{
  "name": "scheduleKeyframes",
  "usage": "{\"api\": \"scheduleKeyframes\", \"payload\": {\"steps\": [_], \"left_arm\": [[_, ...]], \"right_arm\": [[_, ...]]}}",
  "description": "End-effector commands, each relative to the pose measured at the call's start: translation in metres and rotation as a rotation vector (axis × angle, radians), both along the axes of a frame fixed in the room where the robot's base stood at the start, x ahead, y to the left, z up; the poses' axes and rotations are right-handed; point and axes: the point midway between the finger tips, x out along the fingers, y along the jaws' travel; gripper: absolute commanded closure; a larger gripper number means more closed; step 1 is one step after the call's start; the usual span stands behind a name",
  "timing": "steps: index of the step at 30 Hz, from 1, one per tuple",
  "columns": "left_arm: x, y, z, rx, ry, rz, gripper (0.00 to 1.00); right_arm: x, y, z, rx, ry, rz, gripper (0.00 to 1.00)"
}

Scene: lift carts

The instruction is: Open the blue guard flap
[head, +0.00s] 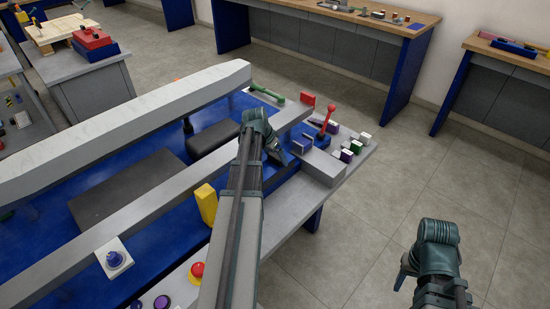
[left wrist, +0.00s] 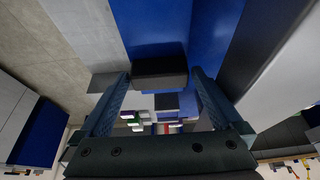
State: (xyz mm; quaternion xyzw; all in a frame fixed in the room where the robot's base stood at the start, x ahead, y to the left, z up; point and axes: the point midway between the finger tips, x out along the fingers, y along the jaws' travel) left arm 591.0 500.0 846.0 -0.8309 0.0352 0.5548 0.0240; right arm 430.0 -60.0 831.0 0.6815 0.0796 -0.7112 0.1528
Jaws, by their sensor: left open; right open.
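My left gripper (head: 281,156) reaches over the blue-topped cart (head: 165,240), above the right part of its panel. In the left wrist view its two fingers (left wrist: 160,98) stand wide apart with nothing held between them. A dark block with a blue lower edge (left wrist: 160,72) shows between the fingers; I cannot tell if this is the blue guard flap. In the head view the gripper and arm cover that spot, and I cannot make out the flap clearly. My right gripper (head: 405,272) hangs empty over the floor at the right, away from the cart.
A red-knobbed lever (head: 327,122), a green handle (head: 267,93) and several small switches (head: 350,150) sit near the cart's right end. A grey beam (head: 130,120) crosses the cart. A yellow block (head: 206,204) and red button (head: 197,270) lie left of my arm. Floor on the right is clear.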

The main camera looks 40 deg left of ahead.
Motion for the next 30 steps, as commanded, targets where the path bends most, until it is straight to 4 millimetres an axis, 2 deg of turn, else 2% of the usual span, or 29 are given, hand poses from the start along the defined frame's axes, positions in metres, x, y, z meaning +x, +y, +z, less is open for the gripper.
{"api": "scheduleKeyframes", "payload": {"steps": [2,18,26,30], "left_arm": [[0.000,0.000,0.000,0.000,0.000,0.000,0.04],[0.000,0.000,0.000,0.000,0.000,0.000,1.00],[-0.002,0.000,0.003,-0.001,-0.013,0.000,1.00],[-0.006,-0.001,0.013,-0.007,-0.059,-0.001,1.00]], "right_arm": [[0.000,0.000,0.000,0.000,0.000,0.000,0.50],[0.000,0.000,0.000,0.000,0.000,0.000,0.50],[0.000,0.000,0.002,0.000,0.000,0.000,0.50],[0.000,0.000,0.008,0.000,0.000,0.000,0.50]]}}
